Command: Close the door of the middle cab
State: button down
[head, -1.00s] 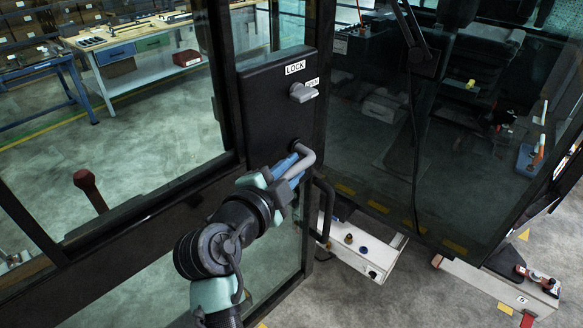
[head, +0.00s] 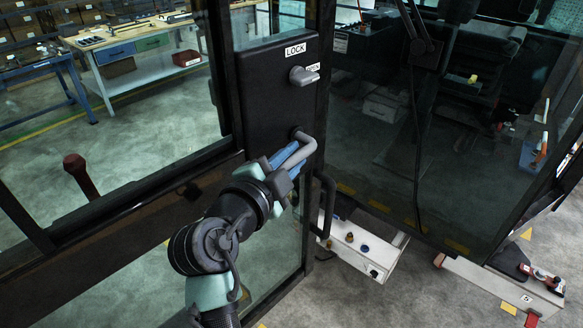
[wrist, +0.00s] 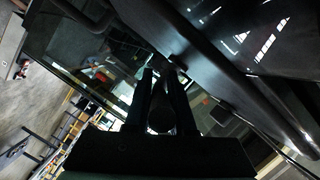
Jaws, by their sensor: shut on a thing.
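The door (head: 268,95) has a black frame, a large glass pane and a dark lock panel marked LOCK, with a grey knob (head: 304,75) near an OPEN label. A grey bent lever handle (head: 304,146) sticks out low on the panel. My gripper (head: 287,158) is shut on this handle, its blue fingers against it. In the wrist view my two dark fingers (wrist: 168,100) have a rounded dark bar between them, hard to make out. I cannot tell how far the door stands from its frame.
A black grab bar (head: 325,205) is just right of my gripper. A white box (head: 360,245) with knobs lies below it. A dark glass pane (head: 450,130) fills the right. A red-knobbed lever (head: 76,165) stands left; a workbench (head: 130,60) is behind the glass.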

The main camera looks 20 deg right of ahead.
jog(key=shift+f+t+h+b, duration=0.4)
jog(key=shift+f+h+b, duration=0.2)
jog(key=shift+b, duration=2.2)
jog(key=shift+d+r+n+b, duration=0.1)
jog(key=shift+r+n+b, duration=0.15)
jog(key=shift+n+b, duration=0.1)
jog(key=shift+w, duration=0.1)
